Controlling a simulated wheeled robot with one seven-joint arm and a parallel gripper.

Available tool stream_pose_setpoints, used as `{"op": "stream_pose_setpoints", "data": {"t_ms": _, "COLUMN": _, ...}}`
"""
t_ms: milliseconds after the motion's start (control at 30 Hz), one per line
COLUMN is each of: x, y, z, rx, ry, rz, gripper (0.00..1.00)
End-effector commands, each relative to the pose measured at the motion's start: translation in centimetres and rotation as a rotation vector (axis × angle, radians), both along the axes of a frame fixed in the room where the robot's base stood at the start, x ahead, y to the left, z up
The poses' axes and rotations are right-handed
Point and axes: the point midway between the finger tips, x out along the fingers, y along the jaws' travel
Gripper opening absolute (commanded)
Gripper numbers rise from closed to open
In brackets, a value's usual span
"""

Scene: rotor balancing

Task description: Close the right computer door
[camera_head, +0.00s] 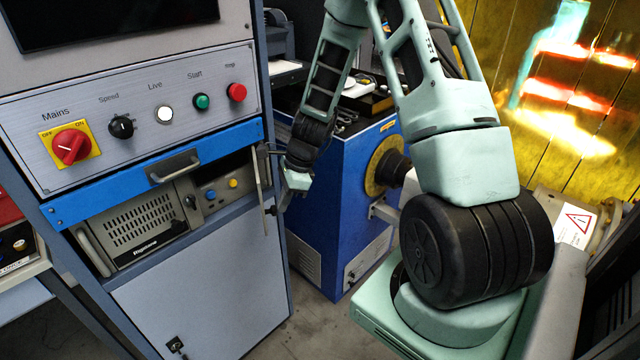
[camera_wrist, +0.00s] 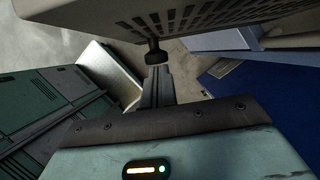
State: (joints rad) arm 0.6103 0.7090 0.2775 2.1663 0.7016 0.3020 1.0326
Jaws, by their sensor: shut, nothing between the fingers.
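The right computer door (camera_head: 260,190) stands open at the right side of the computer compartment, seen nearly edge-on as a thin pale strip. In the wrist view a slotted pale panel (camera_wrist: 225,18), apparently this door, spans the top. My gripper (camera_head: 272,210) is shut and empty, at the right of the door's lower part. In the wrist view its fingertips (camera_wrist: 155,58) are just below the panel's edge; I cannot tell if they touch it. The computer (camera_head: 145,222), with a vented front, sits in the cabinet under a blue panel with a handle (camera_head: 173,165).
The control panel (camera_head: 150,112) with a red mains switch and several buttons is above the compartment. A blue machine (camera_head: 345,205) with a yellow-rimmed disc stands behind my arm. Bare floor (camera_head: 312,318) shows between the cabinet and my base.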

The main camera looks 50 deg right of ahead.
Motion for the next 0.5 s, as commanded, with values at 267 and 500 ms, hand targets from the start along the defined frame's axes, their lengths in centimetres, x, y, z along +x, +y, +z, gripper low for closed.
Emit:
{"op": "stream_pose_setpoints", "data": {"t_ms": 267, "x": 1.6, "y": 4.3, "z": -0.2, "rx": 0.000, "ry": -0.001, "rz": -0.254, "gripper": 0.00}}
{"op": "stream_pose_setpoints", "data": {"t_ms": 500, "x": 3.6, "y": 7.1, "z": -0.1, "rx": 0.000, "ry": -0.001, "rz": -0.465, "gripper": 0.00}}
